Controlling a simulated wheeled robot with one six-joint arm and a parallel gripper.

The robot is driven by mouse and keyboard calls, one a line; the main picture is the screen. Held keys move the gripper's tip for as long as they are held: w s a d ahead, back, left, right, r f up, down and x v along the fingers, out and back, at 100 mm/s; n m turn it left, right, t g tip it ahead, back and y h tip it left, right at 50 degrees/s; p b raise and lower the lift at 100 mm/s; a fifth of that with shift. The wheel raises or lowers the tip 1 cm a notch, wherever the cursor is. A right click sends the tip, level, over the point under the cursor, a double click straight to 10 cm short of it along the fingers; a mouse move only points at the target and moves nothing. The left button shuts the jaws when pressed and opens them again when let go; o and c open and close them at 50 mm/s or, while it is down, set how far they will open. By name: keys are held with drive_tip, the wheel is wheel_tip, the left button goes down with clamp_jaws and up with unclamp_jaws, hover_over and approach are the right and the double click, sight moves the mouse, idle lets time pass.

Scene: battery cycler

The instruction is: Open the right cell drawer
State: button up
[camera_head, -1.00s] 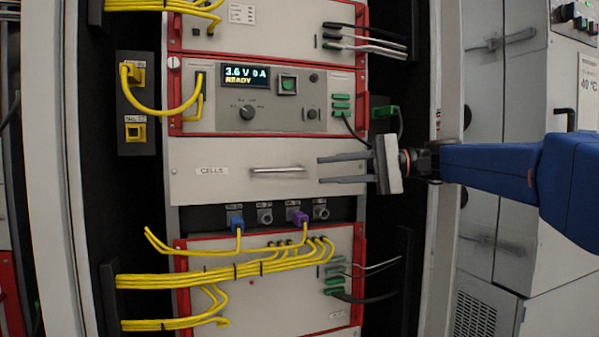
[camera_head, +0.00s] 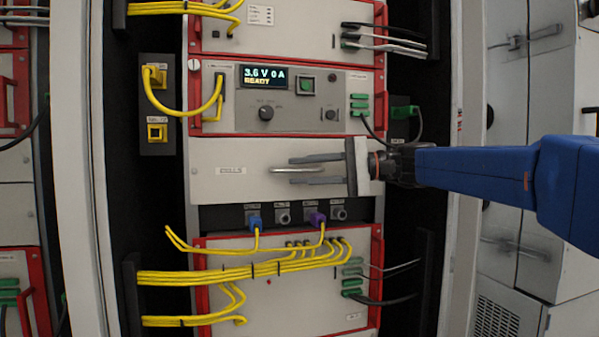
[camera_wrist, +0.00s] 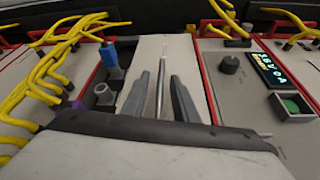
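The cell drawer (camera_head: 225,192) is a pale grey front labelled "CELLS", set between two red-framed units, and it looks closed. Its bar handle (camera_head: 281,169) runs horizontally across the middle of the front. My gripper (camera_head: 291,171) comes in from the right with its two grey fingers open, one above and one below the handle. In the wrist view the handle (camera_wrist: 161,85) lies between the two fingers (camera_wrist: 158,90), with a gap on both sides. Part of the handle is hidden behind the fingers in the head view.
Above is a unit with a lit display (camera_head: 263,76) reading "3.6 V 0 A READY". Below the drawer, a blue plug (camera_head: 254,222) and a purple plug (camera_head: 317,219) sit in sockets. Yellow cables (camera_head: 200,277) run across the lower unit. A grey cabinet (camera_head: 520,210) stands at right.

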drive_tip(key=shift+a, duration=0.5)
clamp_jaws()
idle(1.2)
